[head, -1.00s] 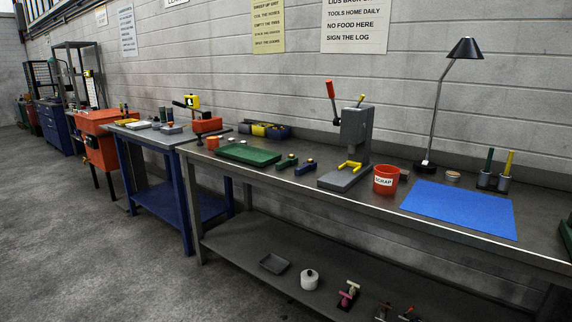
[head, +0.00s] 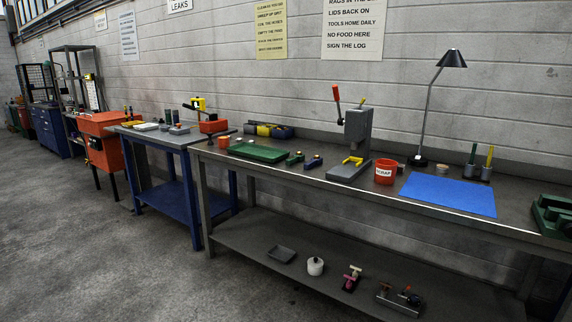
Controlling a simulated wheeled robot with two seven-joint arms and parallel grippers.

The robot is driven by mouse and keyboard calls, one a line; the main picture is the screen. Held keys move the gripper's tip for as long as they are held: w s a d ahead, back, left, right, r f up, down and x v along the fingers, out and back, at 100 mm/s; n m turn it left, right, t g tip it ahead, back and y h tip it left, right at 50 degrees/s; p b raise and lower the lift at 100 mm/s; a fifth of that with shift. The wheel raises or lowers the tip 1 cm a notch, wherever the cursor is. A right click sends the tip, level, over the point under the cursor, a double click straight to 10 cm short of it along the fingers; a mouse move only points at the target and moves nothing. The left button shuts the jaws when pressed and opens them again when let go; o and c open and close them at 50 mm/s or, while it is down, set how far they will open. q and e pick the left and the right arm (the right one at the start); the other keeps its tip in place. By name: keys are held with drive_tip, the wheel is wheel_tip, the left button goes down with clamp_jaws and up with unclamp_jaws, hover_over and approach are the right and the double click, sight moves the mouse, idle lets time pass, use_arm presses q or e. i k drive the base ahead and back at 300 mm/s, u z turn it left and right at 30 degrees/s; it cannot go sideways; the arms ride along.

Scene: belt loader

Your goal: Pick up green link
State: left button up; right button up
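A small green piece (head: 295,159), which looks like the green link, lies on the long grey workbench (head: 262,170) between the green tray and a similar blue piece (head: 313,162). It is small and far off, so its exact shape is hard to tell. Neither of my grippers is in view.
A green tray (head: 258,152), a grey press (head: 357,135), a red scrap bucket (head: 385,172), a blue mat (head: 448,194) and a lamp (head: 452,58) stand along the bench. A lower shelf (head: 240,235) holds several small items. The floor in front is clear.

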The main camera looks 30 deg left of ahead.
sight(291, 160)
drive_tip(key=u, duration=0.7)
drive_tip(key=i, duration=0.65)
drive_tip(key=u, duration=1.3)
drive_tip(key=i, duration=1.8)
drive_tip(key=z, duration=0.65)
drive_tip(key=i, duration=1.15)
drive_tip(key=z, duration=0.8)
